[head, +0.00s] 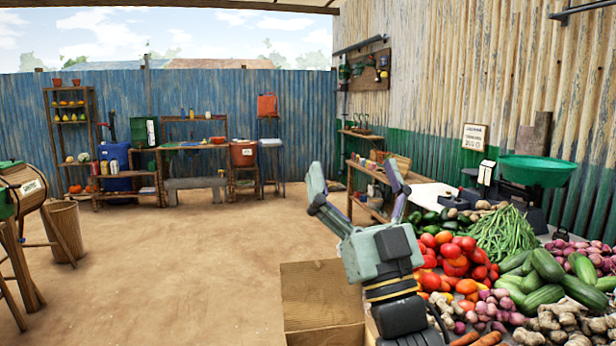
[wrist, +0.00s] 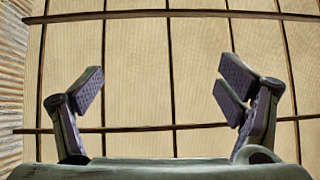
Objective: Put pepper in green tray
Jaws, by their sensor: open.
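My gripper (head: 354,180) is raised in front of the produce display, left of the scale, with its fingers pointing up. Its two fingers are wide apart with nothing between them; they also show in the wrist view (wrist: 160,90). A green tray (head: 538,170), wide and round like a shallow bowl, sits on the scale at the right, near the corrugated wall. Red produce (head: 456,254) is heaped just right of my gripper. It seems to mix tomatoes and peppers, but I cannot clearly pick out a single pepper. My gripper hides part of the heap's left side.
Green beans (head: 506,234), cucumbers (head: 545,278), onions (head: 588,252) and ginger crowd the display. A cardboard box (head: 322,300) stands below my gripper. A sign (head: 474,137) is behind the beans.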

